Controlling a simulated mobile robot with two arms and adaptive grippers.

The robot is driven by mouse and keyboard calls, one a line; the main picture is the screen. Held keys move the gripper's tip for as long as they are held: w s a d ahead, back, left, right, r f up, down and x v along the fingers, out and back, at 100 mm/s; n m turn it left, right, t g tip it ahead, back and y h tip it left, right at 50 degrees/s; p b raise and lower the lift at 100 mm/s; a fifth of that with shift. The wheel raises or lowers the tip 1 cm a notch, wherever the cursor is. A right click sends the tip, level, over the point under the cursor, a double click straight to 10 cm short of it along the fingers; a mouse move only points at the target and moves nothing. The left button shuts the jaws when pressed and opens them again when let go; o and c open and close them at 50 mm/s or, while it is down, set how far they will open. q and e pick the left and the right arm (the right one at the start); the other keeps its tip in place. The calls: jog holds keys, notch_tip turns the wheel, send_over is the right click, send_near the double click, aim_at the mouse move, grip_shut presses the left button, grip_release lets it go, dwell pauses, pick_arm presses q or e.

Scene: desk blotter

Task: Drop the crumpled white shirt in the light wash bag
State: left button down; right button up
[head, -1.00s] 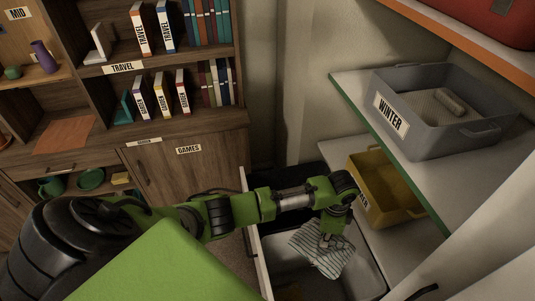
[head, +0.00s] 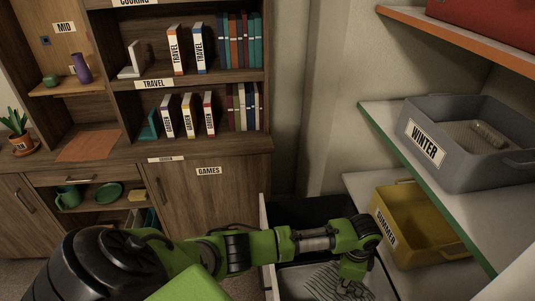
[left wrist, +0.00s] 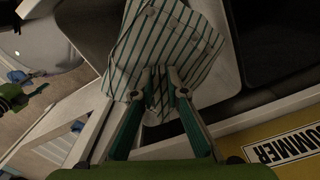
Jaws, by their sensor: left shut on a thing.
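My left gripper (head: 352,289) is shut on a crumpled white cloth with thin dark-green stripes (head: 325,280), which looks like the shirt. In the left wrist view the cloth (left wrist: 165,40) hangs between and beyond the fingertips (left wrist: 155,82). The gripper is over a pull-out unit with a pale, light-lined compartment (head: 290,284) in front and a black one (head: 310,212) behind. The cloth is above or partly inside the pale compartment; I cannot tell how deep. No wash bag label is readable. My right gripper is not in view.
A yellow SUMMER bin (head: 405,205) stands on the low shelf right of the gripper. A grey WINTER bin (head: 470,120) sits on the green-edged shelf above. A wooden bookcase (head: 215,170) stands behind at left.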

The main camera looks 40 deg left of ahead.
pick_arm(q)
jog(key=c, duration=1.9)
grip_release()
jog(key=shift+r, duration=0.15)
notch_tip(320, 180, up, 12)
jog(key=shift+f, duration=0.1)
